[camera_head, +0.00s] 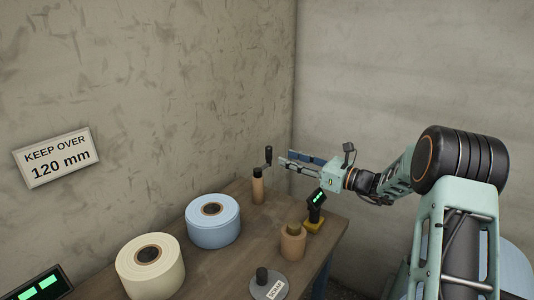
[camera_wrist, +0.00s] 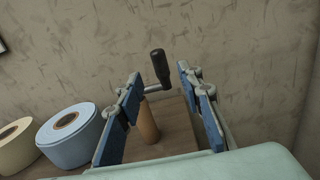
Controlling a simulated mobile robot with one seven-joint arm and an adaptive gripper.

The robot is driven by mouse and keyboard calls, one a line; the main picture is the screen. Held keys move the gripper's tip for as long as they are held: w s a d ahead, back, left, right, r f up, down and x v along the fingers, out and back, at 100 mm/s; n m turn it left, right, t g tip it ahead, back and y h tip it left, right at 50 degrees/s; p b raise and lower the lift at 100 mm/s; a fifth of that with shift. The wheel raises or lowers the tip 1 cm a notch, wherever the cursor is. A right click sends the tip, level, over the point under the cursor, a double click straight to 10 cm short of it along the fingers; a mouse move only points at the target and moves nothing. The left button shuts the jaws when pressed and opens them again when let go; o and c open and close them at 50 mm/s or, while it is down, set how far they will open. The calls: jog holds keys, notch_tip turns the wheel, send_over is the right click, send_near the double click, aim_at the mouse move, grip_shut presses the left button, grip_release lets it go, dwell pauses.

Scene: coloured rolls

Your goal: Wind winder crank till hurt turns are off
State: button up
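The winder crank (camera_head: 268,156) has a black grip on a grey arm, above a slim brown roll (camera_head: 258,190) at the table's far end. My gripper (camera_head: 283,160) is just right of the crank, level with it, fingers apart and empty. In the wrist view the crank's black grip (camera_wrist: 160,66) shows between the two blue-padded fingers (camera_wrist: 158,76), seemingly beyond the tips; no contact shows. The brown roll also shows there (camera_wrist: 148,124), upright below the crank. Any hurt turns cannot be made out.
A pale blue roll (camera_head: 213,233) and a cream roll (camera_head: 151,276) stand left on the table. A small tan roll (camera_head: 292,246), a green-lit gauge (camera_head: 317,200) on a yellow base and a grey "SCRAP" disc (camera_head: 270,289) are nearer. A wall sign (camera_head: 57,158) reads "KEEP OVER 120 mm".

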aim_at(269, 162)
jog(key=x, duration=0.8)
jog(key=shift+w+a, duration=0.15)
grip_shut()
